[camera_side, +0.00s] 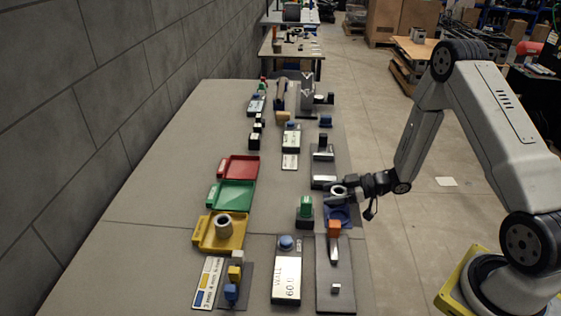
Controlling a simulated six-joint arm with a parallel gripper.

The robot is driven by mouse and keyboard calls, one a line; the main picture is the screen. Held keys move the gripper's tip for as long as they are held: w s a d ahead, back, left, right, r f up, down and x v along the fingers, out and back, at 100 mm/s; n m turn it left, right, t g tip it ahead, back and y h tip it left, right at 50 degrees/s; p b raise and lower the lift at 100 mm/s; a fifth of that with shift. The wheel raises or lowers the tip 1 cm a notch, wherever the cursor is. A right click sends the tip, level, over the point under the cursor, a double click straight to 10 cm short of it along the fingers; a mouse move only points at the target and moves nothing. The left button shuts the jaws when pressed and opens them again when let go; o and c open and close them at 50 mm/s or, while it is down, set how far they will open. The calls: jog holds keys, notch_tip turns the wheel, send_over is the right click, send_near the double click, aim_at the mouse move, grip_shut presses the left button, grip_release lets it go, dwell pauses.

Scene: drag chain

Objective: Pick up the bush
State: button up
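A pale grey, ring-shaped bush (338,191) shows at the tip of my gripper (345,193), at the right side of the table. A blue holder (338,216) lies just below and in front of it in the picture. The fingers are small and dark here, and I cannot tell whether they are closed on the ring or only around it. A second grey ring-shaped bush (224,226) stands in the yellow tray (207,236) at the left, away from my gripper.
Green (231,196) and red (239,168) trays lie behind the yellow one. A green block (305,207) and an orange block (334,228) stand close to my gripper. Several plates and fixtures line the table. The table's left side (130,225) is clear beside the wall.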

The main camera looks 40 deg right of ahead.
grip_shut()
jog(key=shift+r, duration=0.25)
jog(key=shift+r, duration=4.8)
jog(key=shift+w, duration=0.1)
jog(key=w+a+r+m+t+h, duration=0.1)
jog(key=w+a+m+t+h, duration=0.3)
jog(key=m+h, duration=0.5)
jog(key=shift+w+a+r+h, duration=0.4)
jog(key=shift+w+a+h, duration=0.25)
jog(key=shift+a, duration=0.5)
